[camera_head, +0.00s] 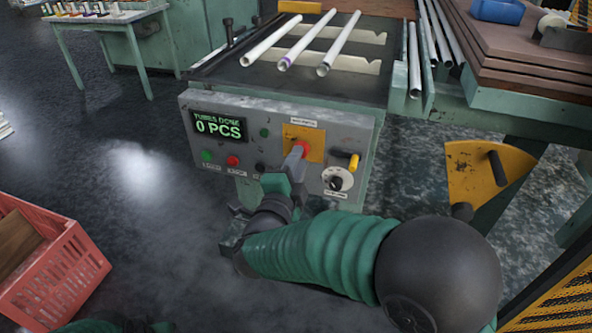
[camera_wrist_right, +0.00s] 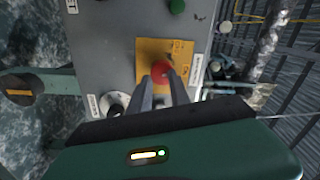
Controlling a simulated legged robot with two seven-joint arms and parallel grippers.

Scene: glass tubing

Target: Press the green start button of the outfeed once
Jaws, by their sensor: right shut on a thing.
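The green start button (camera_head: 207,155) is at the lower left of the grey control panel (camera_head: 225,103) in the head view, with a red button (camera_head: 232,160) to its right. My right gripper (camera_head: 297,153) is well to the right of both, at the yellow plate (camera_head: 312,138). Its jaws are shut on the red mushroom knob (camera_head: 305,146) there. In the right wrist view the two fingertips (camera_wrist_right: 161,76) meet at this red knob (camera_wrist_right: 162,70). My left gripper is not in view.
A display (camera_head: 218,126) reads 0 PCS. A small green round part (camera_head: 264,132), a black knob (camera_head: 260,168) and a dial (camera_head: 336,180) share the panel. Glass tubes (camera_head: 300,45) lie on the table above. A red crate (camera_head: 60,255) stands at left on the floor.

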